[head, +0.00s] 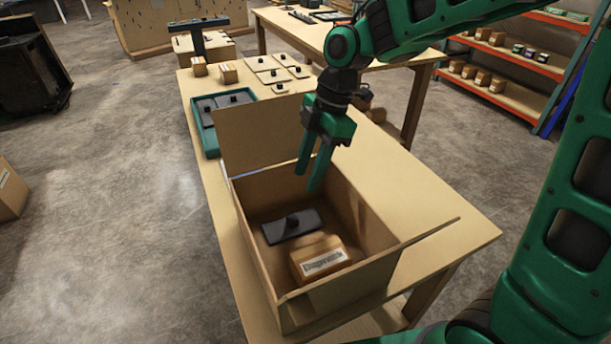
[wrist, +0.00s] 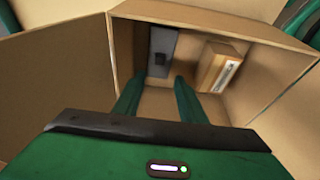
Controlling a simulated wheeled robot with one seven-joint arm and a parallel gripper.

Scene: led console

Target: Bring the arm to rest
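My green gripper (head: 314,172) hangs over the open cardboard box (head: 365,287), its fingers pointing down near the box's back edge. The fingers are apart with nothing between them; they also show in the wrist view (wrist: 155,92). Inside the box lie a dark flat plate with a black knob (head: 291,227) and a small labelled carton (head: 320,260), side by side. Both also show in the wrist view, the plate (wrist: 162,55) at left and the carton (wrist: 222,68) at right. The gripper touches neither of them.
The box stands on a wooden table (head: 455,222) with its flaps open. Behind it are a teal tray (head: 209,148) with dark plates, several light knobbed plates (head: 268,64) and small cartons (head: 228,72). Shelves (head: 515,95) stand at right. The floor at left is mostly clear.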

